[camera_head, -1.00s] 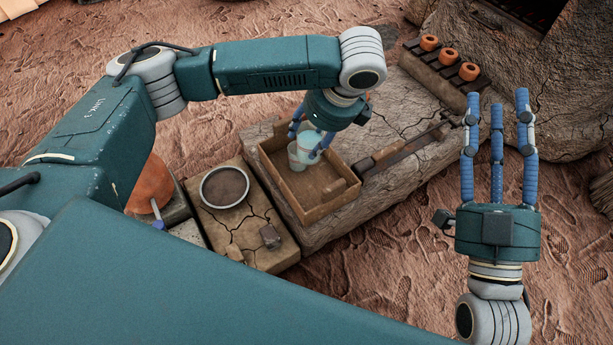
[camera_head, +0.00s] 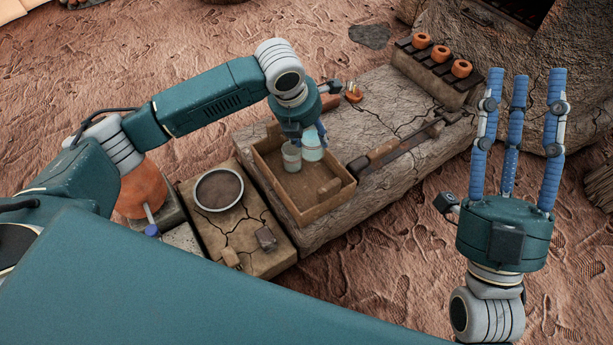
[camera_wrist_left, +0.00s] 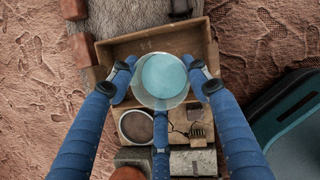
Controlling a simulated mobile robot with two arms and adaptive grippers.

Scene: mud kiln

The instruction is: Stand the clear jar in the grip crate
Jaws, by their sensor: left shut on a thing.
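The clear jar (camera_head: 314,149), bluish and see-through, is held by my left gripper (camera_head: 311,136) at the back right of the wooden crate (camera_head: 327,205). In the left wrist view, the jar (camera_wrist_left: 162,78) sits between the blue fingers of that gripper (camera_wrist_left: 164,82), with the crate (camera_wrist_left: 120,48) behind it. Its base is hard to see, so I cannot tell whether it touches the crate floor. A second pale glass vessel (camera_head: 291,156) shows just left of it, inside the crate. My right gripper (camera_head: 523,82) is open and empty, fingers pointing up.
A round dark-filled pan (camera_head: 219,189) and a small dark block (camera_head: 266,239) lie on the slab left of the crate. A long tool (camera_head: 395,147) lies right of the crate. Several orange pots (camera_head: 441,53) stand on a rack behind.

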